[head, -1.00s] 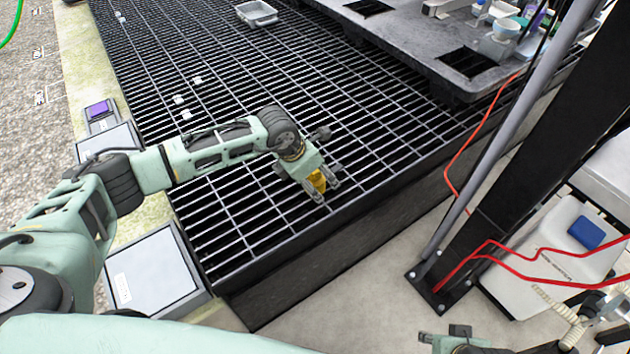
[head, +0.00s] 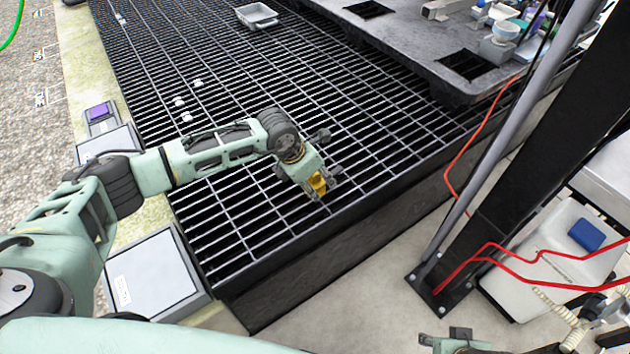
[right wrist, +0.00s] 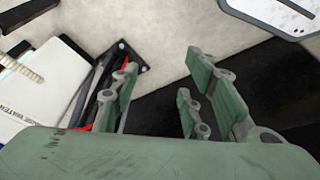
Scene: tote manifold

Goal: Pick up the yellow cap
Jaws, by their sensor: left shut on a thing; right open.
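The yellow cap (head: 317,183) is between the fingers of my left gripper (head: 322,189), low over the front part of the black grating. The gripper is shut on it, and the fingers hide part of the cap. I cannot tell whether the cap touches the grating. My right gripper (right wrist: 158,100) is open and empty in the right wrist view, above the pale floor and a dark band. Part of it also shows at the bottom edge of the head view (head: 455,342).
The grating (head: 250,215) is mostly bare, with several small white pieces to the left and a grey tray (head: 257,15) at the back. A grey slab (head: 420,50) with bottles and cups stands back right. A dark post (head: 500,205) and red cables (head: 530,262) stand right.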

